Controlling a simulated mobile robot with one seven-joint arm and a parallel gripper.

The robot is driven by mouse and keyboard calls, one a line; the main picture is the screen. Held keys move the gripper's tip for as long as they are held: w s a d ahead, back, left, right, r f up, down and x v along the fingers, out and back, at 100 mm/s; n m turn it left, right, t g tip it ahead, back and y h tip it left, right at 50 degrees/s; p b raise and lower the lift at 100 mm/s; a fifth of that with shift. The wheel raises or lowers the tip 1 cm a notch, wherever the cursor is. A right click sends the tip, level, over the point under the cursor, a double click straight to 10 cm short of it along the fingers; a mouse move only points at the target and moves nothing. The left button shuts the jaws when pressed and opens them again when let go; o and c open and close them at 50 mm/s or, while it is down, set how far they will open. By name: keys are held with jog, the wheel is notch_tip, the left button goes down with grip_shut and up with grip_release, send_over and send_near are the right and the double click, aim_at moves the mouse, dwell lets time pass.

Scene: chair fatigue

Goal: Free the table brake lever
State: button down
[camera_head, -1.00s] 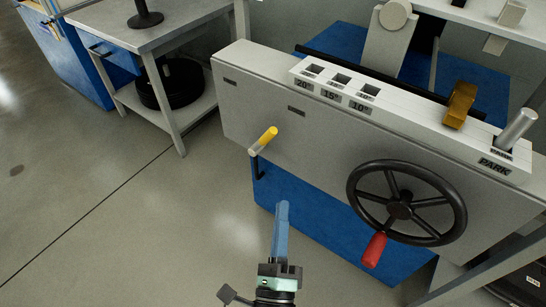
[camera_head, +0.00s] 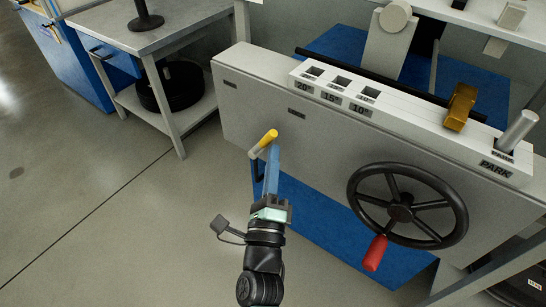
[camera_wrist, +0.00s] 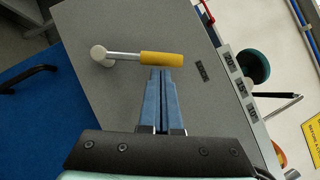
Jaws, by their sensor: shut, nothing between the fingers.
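A brake lever with a yellow grip (camera_head: 265,141) sticks out from the left part of the grey machine panel (camera_head: 330,150). In the wrist view the yellow grip (camera_wrist: 161,59) sits on a silver rod that runs left to a round pivot (camera_wrist: 98,53). My gripper (camera_head: 271,150) is shut and empty, its blue fingers pointing up at the lever. In the wrist view the fingertips (camera_wrist: 160,72) lie just below the yellow grip. I cannot tell whether they touch it.
A black handwheel (camera_head: 407,205) with a red knob (camera_head: 375,253) is on the panel to the right. A top rail holds slots marked 20, 15 and 10, a brass block (camera_head: 460,106) and a silver pin (camera_head: 517,130) at PARK. A side table (camera_head: 150,38) stands at the left. Floor before the panel is open.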

jog(key=shift+r, duration=0.1)
jog(key=shift+a+r+n+p, duration=0.15)
jog(key=shift+n+p, duration=0.25)
jog(key=shift+p, duration=0.4)
